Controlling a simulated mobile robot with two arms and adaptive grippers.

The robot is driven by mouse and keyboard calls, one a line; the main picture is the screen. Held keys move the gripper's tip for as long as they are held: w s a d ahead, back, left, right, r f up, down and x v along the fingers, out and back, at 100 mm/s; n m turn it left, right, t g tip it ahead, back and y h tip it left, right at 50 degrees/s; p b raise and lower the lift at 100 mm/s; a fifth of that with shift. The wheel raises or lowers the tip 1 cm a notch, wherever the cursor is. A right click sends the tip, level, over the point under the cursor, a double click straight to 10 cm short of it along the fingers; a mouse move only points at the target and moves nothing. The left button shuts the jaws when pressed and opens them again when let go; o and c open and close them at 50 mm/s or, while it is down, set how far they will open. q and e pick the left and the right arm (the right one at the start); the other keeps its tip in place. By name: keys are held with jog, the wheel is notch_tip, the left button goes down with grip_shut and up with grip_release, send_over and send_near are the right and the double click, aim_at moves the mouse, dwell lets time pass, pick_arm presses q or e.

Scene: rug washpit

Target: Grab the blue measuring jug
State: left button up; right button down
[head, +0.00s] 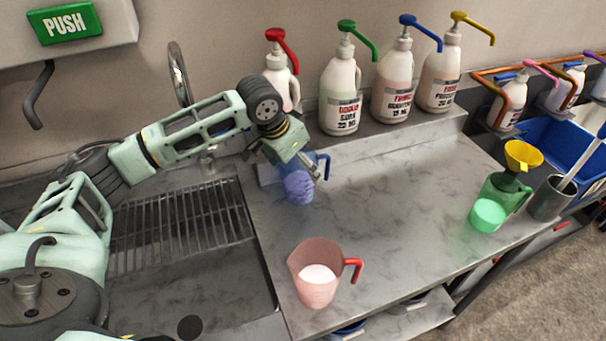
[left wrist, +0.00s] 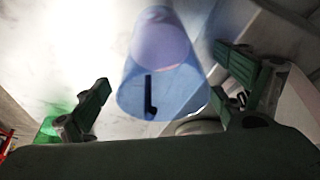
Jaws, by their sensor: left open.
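The blue measuring jug (head: 299,187) stands on the grey marbled counter, right of the sink, partly hidden behind my left gripper (head: 306,168). In the left wrist view the blue jug (left wrist: 160,85) shows between the spread fingers of my left gripper (left wrist: 165,100), with a dark mark on its side. The left gripper is open, right at the jug. I cannot tell whether a finger touches it. My right gripper is not in view.
A red jug (head: 316,275) stands at the counter's front. A green jug (head: 490,210) with a yellow funnel (head: 522,156) and a metal cup (head: 551,198) stand at the right. Pump bottles (head: 341,90) line the back ledge. The middle counter is clear.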

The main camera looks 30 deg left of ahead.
pick_arm(q)
jog(key=shift+x, duration=1.3)
jog(key=c, duration=1.4)
jog(key=shift+r, duration=0.1)
jog(key=shift+c, duration=1.4)
jog(key=shift+w, duration=0.1)
